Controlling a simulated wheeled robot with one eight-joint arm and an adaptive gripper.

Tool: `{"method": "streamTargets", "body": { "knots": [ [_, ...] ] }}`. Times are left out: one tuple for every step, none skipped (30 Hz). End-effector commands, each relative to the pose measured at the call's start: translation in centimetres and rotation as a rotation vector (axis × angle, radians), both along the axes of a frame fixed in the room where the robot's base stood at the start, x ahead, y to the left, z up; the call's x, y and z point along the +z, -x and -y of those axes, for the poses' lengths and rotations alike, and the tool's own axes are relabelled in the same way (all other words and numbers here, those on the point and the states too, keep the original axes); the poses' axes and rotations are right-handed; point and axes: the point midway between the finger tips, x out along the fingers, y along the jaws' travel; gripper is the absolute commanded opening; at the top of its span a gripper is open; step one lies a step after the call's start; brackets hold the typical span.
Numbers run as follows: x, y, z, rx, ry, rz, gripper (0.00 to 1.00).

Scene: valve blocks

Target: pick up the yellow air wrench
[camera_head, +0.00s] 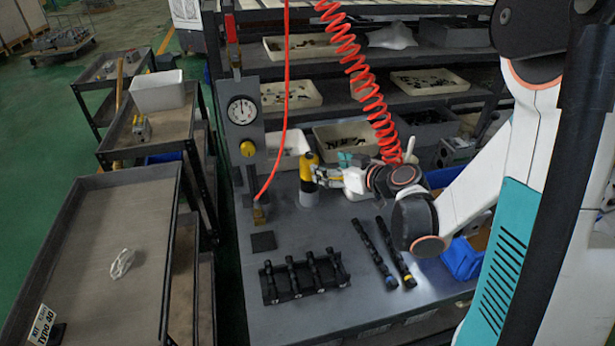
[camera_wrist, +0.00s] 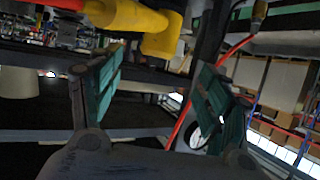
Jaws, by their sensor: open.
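The yellow air wrench (camera_head: 308,166) stands upright on a light grey cylindrical stand (camera_head: 309,194) on the workbench. Its black part faces my gripper. My gripper (camera_head: 330,178) is level with it, just to its right, with the fingers pointing toward it. In the wrist view, the yellow wrench body (camera_wrist: 160,42) crosses the top, near the tips of my gripper's two green-padded fingers (camera_wrist: 162,72). The fingers are spread apart with nothing clasped between them. I cannot tell whether either finger touches the wrench.
A red coiled hose (camera_head: 362,75) hangs above my wrist, and a straight red hose (camera_head: 284,120) hangs left of the wrench. A gauge panel (camera_head: 243,135) stands at left. A black rack of valve parts (camera_head: 305,277) and two black bars (camera_head: 374,254) lie in front.

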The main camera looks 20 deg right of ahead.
Motion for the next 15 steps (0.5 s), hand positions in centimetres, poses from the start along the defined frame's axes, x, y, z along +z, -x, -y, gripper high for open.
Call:
{"method": "streamTargets", "body": {
  "knots": [
    [-0.7,-1.0,-0.5,0.004,0.001,0.000,0.70],
    [-0.9,-1.5,-0.7,0.003,0.000,0.000,0.70],
    [-1.2,-2.1,-1.0,0.003,-0.001,0.000,0.70],
    [-1.4,-2.6,-1.2,0.003,0.000,0.000,0.70],
    [-1.6,-3.0,-1.3,0.002,0.000,0.000,0.70],
    [-1.8,-3.5,-1.5,0.001,0.000,0.000,0.70],
    [-1.9,-3.8,-1.6,0.001,0.000,0.000,0.70],
    [-2.0,-4.1,-1.8,0.002,-0.001,0.000,0.70],
    [-2.1,-4.4,-1.9,0.002,-0.001,0.000,0.70],
    [-2.1,-4.5,-2.0,0.001,-0.002,-0.001,0.70],
    [-2.2,-4.7,-2.0,0.001,-0.001,-0.001,0.70],
    [-2.2,-4.8,-2.0,0.001,-0.001,-0.001,0.70],
    [-2.2,-4.9,-2.1,0.000,-0.001,0.000,0.70],
    [-2.3,-5.0,-2.1,0.000,-0.001,0.000,0.70],
    [-2.4,-5.1,-2.1,0.000,-0.001,0.000,0.70]
  ]
}}
